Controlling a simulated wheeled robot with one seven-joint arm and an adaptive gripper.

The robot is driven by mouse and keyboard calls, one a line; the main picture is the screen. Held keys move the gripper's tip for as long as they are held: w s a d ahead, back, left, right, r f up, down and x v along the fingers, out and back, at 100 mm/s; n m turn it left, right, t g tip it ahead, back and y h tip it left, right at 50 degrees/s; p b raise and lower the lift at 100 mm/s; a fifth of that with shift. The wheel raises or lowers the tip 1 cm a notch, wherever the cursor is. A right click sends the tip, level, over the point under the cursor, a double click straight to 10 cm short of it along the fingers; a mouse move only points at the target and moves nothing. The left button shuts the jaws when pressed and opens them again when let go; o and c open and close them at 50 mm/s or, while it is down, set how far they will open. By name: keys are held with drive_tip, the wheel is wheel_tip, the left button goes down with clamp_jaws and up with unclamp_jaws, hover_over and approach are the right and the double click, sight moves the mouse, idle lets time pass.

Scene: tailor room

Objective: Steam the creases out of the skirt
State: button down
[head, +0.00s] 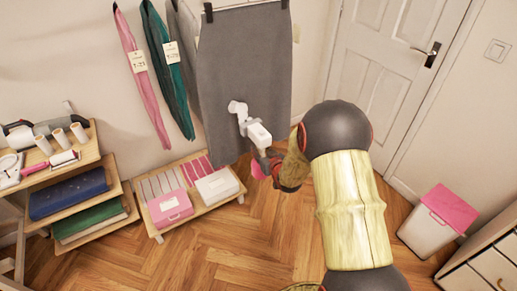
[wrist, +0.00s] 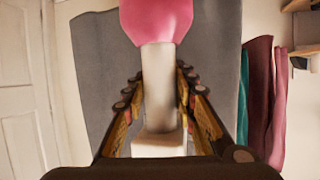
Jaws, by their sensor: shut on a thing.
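The grey skirt (head: 240,62) hangs by its top from dark clips against the wall. It also fills much of the wrist view (wrist: 105,75). No creases can be made out at this size. A white hand steamer (head: 258,133) with a pink end is in my gripper (head: 271,162). Its white head is in front of the skirt's middle; I cannot tell whether it touches the cloth. In the wrist view, my gripper's fingers (wrist: 160,90) are on both sides of the steamer's white handle (wrist: 159,75), with the pink part (wrist: 157,20) at the top.
Pink and teal garments (head: 168,75) with tags hang left of the skirt. A low wooden rack (head: 200,205) with boxes stands below. A shelf unit (head: 105,165) is at left. A door (head: 385,70), a pink-lidded bin (head: 430,232) and drawers (head: 490,270) are at right. Floor between is clear.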

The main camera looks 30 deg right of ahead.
drive_tip(key=s+p, duration=0.1)
drive_tip(key=s, duration=0.8)
drive_tip(key=shift+s+d+r, duration=0.15)
drive_tip(key=shift+s+d, duration=0.05)
drive_tip(key=shift+s, duration=0.05)
idle(1.3)
